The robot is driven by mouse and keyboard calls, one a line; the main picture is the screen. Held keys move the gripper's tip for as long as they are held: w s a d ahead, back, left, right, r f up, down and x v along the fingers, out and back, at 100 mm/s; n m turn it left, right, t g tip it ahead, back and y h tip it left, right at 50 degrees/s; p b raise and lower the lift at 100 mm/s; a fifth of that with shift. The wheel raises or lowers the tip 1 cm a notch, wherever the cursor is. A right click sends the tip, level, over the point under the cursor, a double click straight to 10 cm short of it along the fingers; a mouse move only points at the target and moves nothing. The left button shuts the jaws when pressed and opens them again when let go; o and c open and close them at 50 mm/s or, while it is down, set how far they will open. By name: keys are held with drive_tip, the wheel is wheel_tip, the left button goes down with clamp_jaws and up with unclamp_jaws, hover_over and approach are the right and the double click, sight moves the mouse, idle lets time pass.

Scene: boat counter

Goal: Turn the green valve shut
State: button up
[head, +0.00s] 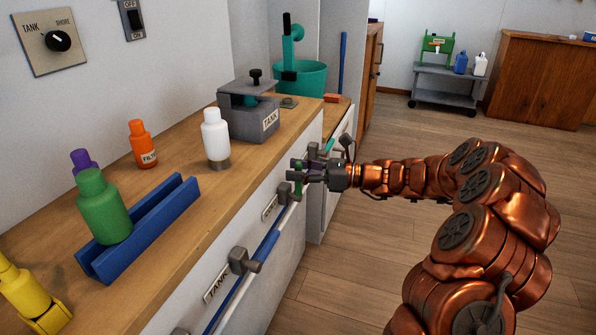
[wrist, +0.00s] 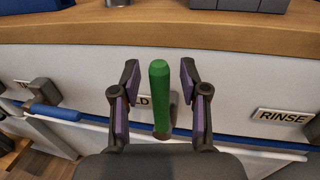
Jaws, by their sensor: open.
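The green valve handle (wrist: 160,95) stands upright in the wrist view, in front of the white counter face. My gripper (wrist: 160,80) is open, with one finger on each side of the handle and a gap showing on both sides. In the head view my gripper (head: 299,171) is at the counter front below the wooden top, and a small part of the green handle (head: 298,187) shows beside the fingers. The valve's body is mostly hidden. The label behind the handle is partly covered, with a "D" showing.
In the wrist view a blue lever (wrist: 55,111) is at left and a RINSE label (wrist: 283,116) at right. Pipes run along the counter front. Bottles and a blue rack (head: 140,232) stand on the wooden counter (head: 185,225). The floor (head: 370,270) beside the counter is clear.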

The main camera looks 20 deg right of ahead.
drive_tip(key=shift+c, duration=0.3)
clamp_jaws()
idle(0.3)
